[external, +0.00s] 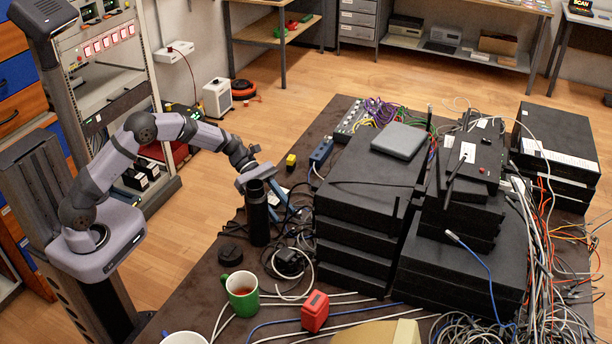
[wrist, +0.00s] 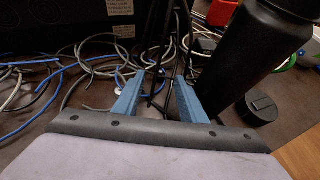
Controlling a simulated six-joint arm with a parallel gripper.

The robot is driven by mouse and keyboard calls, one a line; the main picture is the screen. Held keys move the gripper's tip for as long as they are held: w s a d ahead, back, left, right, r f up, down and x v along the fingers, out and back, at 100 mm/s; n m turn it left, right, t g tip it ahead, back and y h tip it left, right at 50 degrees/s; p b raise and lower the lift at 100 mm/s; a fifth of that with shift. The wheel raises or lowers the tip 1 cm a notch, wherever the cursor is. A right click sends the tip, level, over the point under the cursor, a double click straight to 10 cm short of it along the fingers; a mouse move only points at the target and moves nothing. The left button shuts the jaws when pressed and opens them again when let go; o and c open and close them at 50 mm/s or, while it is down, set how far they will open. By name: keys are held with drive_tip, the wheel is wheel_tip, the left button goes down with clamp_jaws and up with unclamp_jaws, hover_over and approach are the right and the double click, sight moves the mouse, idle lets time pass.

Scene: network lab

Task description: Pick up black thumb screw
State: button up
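My gripper (external: 278,205) is at the table's left side, close behind a black bottle. In the wrist view its two blue fingers (wrist: 158,92) stand apart, with dark cables visible between and beyond them. I see nothing clearly held. I cannot make out a black thumb screw for certain in either view; it may be too small or lost among the dark cables. The black bottle (external: 258,213) stands upright and hides part of the gripper. In the wrist view the bottle (wrist: 252,50) is just right of the right finger.
A low round black object (external: 231,255) lies near the bottle. A green mug (external: 242,293) and a red box (external: 315,311) stand toward the front. Stacked black network units (external: 365,225) stand right of the gripper. Loose cables (wrist: 60,80) cover the table around the fingers.

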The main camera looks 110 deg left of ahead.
sight(293, 231)
drive_tip(key=shift+x, duration=2.6)
clamp_jaws()
